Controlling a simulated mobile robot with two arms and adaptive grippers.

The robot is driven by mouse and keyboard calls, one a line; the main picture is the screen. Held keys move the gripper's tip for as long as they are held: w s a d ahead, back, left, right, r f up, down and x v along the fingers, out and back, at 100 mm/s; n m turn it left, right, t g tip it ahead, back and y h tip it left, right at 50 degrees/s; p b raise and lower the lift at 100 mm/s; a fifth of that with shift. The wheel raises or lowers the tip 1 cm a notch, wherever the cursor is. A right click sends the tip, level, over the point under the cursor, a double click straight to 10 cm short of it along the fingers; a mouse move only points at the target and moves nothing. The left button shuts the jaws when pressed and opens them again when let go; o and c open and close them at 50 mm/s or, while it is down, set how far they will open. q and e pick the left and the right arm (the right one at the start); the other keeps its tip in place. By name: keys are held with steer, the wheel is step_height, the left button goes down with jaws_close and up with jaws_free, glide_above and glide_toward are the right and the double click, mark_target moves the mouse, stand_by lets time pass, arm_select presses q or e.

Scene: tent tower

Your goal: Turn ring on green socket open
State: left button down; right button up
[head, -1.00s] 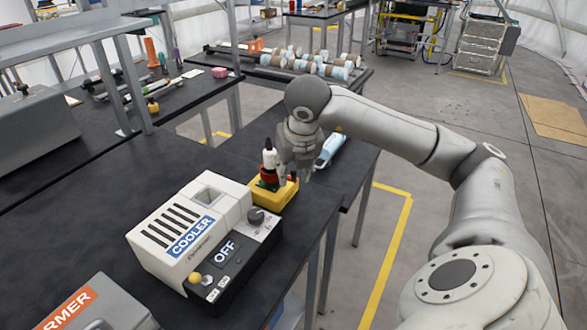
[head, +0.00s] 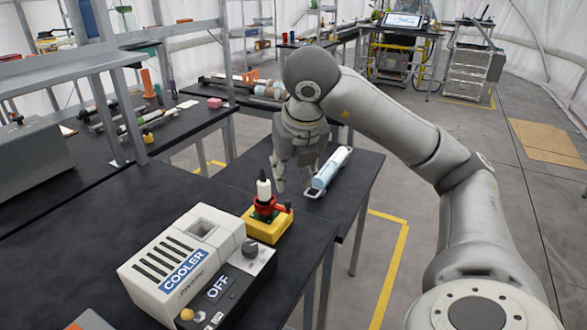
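A yellow block (head: 267,226) stands near the right edge of the black table. On it sits a red ring (head: 265,206) with a dark-tipped handle sticking out to the right. A little green shows around the ring, but the socket is mostly hidden. A white cylinder with a black band (head: 264,189) stands upright in the ring. My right gripper (head: 291,184) points down behind and right of the ring, apart from it. Its fingers look spread, with nothing between them. My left gripper is not in view.
A white cooler box (head: 195,260) with a knob and an OFF display stands in front of the yellow block. A blue-and-white tube (head: 329,170) lies on the bench just right of my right gripper. Bare black tabletop lies left of the block.

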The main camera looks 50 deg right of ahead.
steer(key=shift+s+r, duration=0.25)
steer(key=shift+r, duration=0.2)
stand_by(0.5)
